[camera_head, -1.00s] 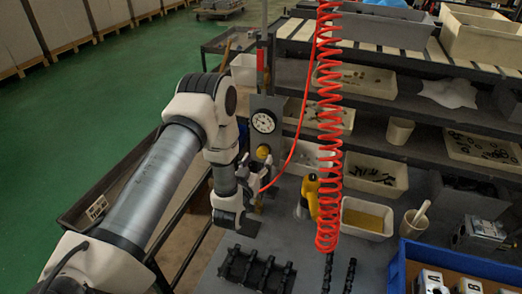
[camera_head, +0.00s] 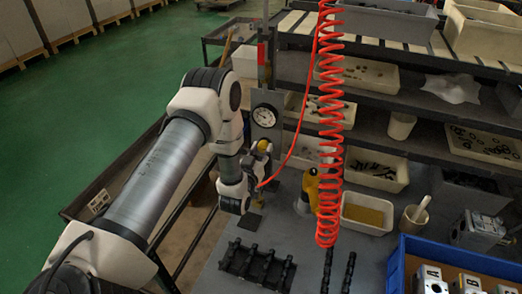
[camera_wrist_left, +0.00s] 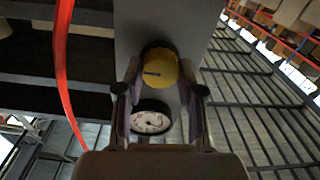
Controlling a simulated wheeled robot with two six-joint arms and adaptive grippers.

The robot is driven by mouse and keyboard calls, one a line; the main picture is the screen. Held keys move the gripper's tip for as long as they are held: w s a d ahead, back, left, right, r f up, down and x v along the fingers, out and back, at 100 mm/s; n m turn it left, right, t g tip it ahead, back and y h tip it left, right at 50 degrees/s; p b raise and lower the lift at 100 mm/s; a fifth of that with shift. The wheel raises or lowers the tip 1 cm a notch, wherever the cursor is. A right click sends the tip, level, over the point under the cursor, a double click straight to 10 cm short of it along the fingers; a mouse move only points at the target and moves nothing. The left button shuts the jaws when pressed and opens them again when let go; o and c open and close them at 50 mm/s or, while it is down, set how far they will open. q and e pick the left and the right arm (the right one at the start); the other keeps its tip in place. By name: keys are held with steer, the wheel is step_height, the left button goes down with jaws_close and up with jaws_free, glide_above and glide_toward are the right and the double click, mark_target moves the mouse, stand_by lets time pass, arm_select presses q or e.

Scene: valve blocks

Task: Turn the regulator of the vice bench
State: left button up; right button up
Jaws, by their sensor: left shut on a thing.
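The regulator is a yellow knob (camera_wrist_left: 160,68) with a dark mark on its face, mounted on a grey upright panel (camera_wrist_left: 145,22). In the head view the knob (camera_head: 263,146) shows just above my left gripper (camera_head: 258,160). A round white-faced gauge (camera_head: 265,116) sits above the knob on the panel; it also shows in the left wrist view (camera_wrist_left: 150,122). My left gripper (camera_wrist_left: 160,88) has a finger on each side of the knob and is shut on it. My right gripper is in neither view.
A red coiled hose (camera_head: 329,120) hangs right of the panel, and its thin line runs close to my left gripper. A yellow tool (camera_head: 309,190), a black rack (camera_head: 257,266) and a blue crate (camera_head: 455,262) stand on the bench. Shelves with bins are behind.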

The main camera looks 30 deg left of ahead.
arm_select(q)
steer(key=m, duration=0.3)
steer(key=shift+m+b, duration=0.4)
steer(key=m, duration=0.4)
steer(key=shift+m, duration=0.3)
steer(key=m, duration=0.4)
steer(key=shift+w+r+m, duration=0.1)
steer(key=shift+m, duration=0.2)
steer(key=shift+m+p, duration=0.55)
steer(key=shift+m, duration=1.75)
steer(key=shift+w, duration=0.1)
steer(key=o, duration=1.1)
steer(key=shift+o, duration=0.2)
steer(key=shift+a, duration=0.1)
steer(key=shift+f, duration=0.2)
